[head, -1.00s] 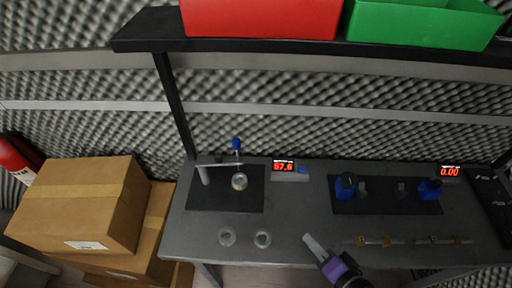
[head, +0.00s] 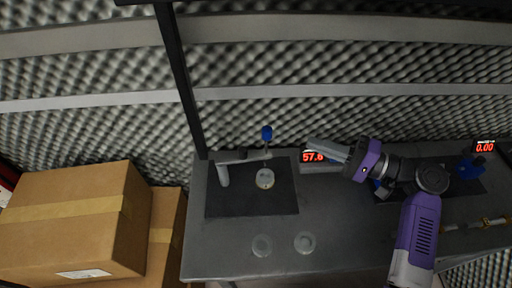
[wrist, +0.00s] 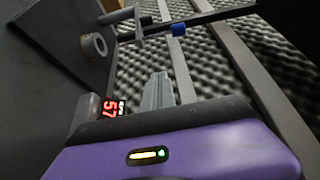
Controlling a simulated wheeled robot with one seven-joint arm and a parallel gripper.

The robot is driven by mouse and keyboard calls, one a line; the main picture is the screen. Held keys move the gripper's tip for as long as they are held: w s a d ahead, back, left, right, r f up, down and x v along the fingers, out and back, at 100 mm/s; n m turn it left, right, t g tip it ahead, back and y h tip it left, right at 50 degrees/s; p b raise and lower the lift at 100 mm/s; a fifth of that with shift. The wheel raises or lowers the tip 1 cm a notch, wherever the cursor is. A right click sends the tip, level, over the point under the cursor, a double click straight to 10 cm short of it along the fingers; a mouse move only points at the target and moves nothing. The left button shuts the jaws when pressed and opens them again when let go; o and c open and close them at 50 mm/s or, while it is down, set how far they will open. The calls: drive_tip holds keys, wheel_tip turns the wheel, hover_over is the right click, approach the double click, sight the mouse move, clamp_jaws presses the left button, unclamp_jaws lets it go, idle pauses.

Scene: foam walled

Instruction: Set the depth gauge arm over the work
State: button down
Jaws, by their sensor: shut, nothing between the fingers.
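The depth gauge has a grey post (head: 223,176) on a dark mat, with a thin arm (head: 240,156) reaching right to a blue-topped probe (head: 267,133). The work, a pale ring-shaped piece (head: 265,179), sits on the mat in front of the arm's end. I cannot tell if the probe is directly above it. My gripper (head: 310,144) is shut and empty, right of the blue top and apart from it. In the wrist view, the gripper (wrist: 157,92) points toward the gauge arm (wrist: 150,33), blue top (wrist: 179,28) and ring (wrist: 93,45).
A red-digit display (head: 313,157) reads about 57.6, just below my fingers. Two clear round pieces (head: 262,245) (head: 305,243) lie at the front. A blue-knobbed fixture (head: 470,167) stands at right. A black shelf upright (head: 180,80) rises behind the gauge; cardboard boxes (head: 75,220) stand left.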

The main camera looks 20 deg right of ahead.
drive_tip(key=p+x, duration=0.2)
drive_tip(key=x, duration=0.9)
drive_tip(key=shift+s+a+f+p, duration=0.1)
drive_tip(key=shift+s+a+p, duration=0.2)
drive_tip(key=shift+s, duration=0.35)
drive_tip(key=shift+s+a+f+p, duration=0.1)
drive_tip(key=shift+s+a+p, duration=0.15)
drive_tip(key=shift+s, duration=0.35)
drive_tip(key=shift+s+a+f+p, duration=0.1)
drive_tip(key=shift+s+a+p, duration=0.2)
drive_tip(key=shift+s, duration=0.35)
drive_tip(key=shift+d, duration=0.1)
drive_tip(key=shift+s+a+m+t+h+p, duration=0.25)
drive_tip(key=shift+s+m+t+h+p, duration=0.3)
drive_tip(key=shift+s+m+t+h, duration=0.35)
